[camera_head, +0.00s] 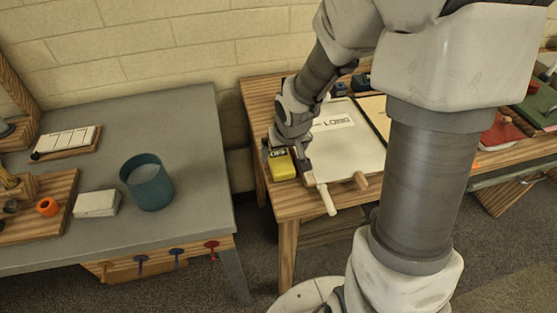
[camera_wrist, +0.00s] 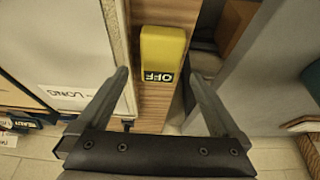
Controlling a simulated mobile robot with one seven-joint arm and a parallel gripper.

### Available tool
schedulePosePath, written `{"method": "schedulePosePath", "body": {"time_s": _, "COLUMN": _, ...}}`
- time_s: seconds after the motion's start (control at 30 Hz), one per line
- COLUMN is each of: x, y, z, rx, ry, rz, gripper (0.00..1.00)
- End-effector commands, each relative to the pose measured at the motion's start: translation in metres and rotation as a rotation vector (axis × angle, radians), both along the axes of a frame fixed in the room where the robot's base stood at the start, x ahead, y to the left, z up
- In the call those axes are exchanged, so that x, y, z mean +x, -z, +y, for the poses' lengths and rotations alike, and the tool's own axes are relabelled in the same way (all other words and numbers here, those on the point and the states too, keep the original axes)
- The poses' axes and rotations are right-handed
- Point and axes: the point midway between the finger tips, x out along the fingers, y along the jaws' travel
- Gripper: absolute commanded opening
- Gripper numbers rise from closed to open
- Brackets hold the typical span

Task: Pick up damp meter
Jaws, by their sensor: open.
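The damp meter appears to be the yellow block-shaped device (camera_head: 281,165) near the left edge of the wooden table. In the wrist view my gripper (camera_wrist: 158,76) is open, with one finger on each side of the device's near end. Nothing is held. I cannot tell whether the fingers touch the device.
A gap separates the wooden table (camera_head: 287,208) from the grey table (camera_head: 200,110), which holds a teal cup (camera_head: 148,183). My arm covers the middle right.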

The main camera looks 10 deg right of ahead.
Motion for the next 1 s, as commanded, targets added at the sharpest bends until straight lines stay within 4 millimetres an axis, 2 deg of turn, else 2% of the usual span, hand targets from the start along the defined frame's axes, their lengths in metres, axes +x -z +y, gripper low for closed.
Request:
{"method": "schedulePosePath", "body": {"time_s": 0.1, "x": 0.006, "y": 0.021, "z": 0.001, "rx": 0.0, "ry": -0.003, "rz": 0.005, "gripper": 1.0}}
{"method": "schedulePosePath", "body": {"time_s": 0.3, "x": 0.015, "y": 0.039, "z": 0.0, "rx": 0.0, "ry": -0.001, "rz": 0.002, "gripper": 1.0}}
{"method": "schedulePosePath", "body": {"time_s": 0.93, "x": 0.016, "y": 0.043, "z": 0.0, "rx": 0.0, "ry": 0.0, "rz": 0.001, "gripper": 1.0}}
{"method": "schedulePosePath", "body": {"time_s": 0.97, "x": 0.016, "y": 0.043, "z": 0.0, "rx": 0.0, "ry": 0.0, "rz": 0.001, "gripper": 0.98}}
{"method": "schedulePosePath", "body": {"time_s": 1.0, "x": 0.016, "y": 0.043, "z": 0.0, "rx": 0.0, "ry": 0.0, "rz": 0.001, "gripper": 0.91}}
